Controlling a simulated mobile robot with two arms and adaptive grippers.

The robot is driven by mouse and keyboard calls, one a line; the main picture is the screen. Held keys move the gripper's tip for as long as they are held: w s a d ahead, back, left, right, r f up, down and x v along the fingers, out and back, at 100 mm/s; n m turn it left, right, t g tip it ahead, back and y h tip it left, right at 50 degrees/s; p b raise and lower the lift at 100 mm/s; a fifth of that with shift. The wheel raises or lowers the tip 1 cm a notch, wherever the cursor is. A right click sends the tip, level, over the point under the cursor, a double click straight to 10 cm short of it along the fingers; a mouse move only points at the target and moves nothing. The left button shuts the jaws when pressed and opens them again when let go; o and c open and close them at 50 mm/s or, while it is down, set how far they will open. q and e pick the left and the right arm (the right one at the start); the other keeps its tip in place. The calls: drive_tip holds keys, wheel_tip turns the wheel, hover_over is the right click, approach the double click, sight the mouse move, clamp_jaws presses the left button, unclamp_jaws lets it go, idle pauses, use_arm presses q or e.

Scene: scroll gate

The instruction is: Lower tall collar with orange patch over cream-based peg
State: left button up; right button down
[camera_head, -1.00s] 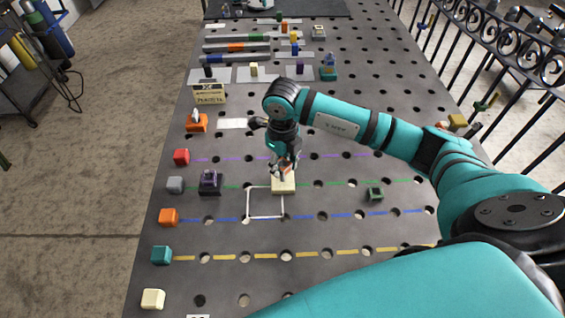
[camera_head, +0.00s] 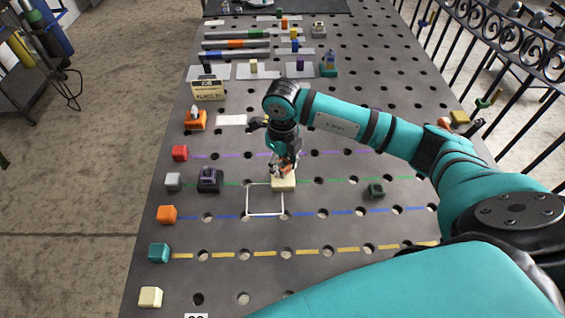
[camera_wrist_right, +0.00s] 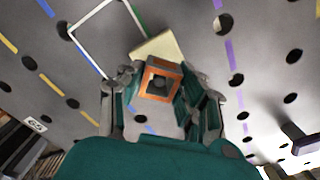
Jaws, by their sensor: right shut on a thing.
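My right gripper (camera_head: 283,167) points down over the cream base (camera_head: 284,185) on the green dashed line. It is shut on the collar with the orange patch (camera_wrist_right: 162,82), which shows as a square orange frame around a dark opening in the right wrist view. The cream base (camera_wrist_right: 157,48) shows just beyond and beneath the collar in that view. The collar is above or on the base; I cannot tell whether it touches. The peg's shaft is hidden. My left gripper is not in view.
A white square outline (camera_head: 265,199) lies left of the cream base. A dark block with a purple top (camera_head: 208,179) stands further left, and a small dark green piece (camera_head: 376,190) stands to the right. Coloured cubes line the left edge. The perforated board between is mostly clear.

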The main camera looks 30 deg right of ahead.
drive_tip(key=c, duration=0.8)
unclamp_jaws()
wheel_tip(320, 180, up, 12)
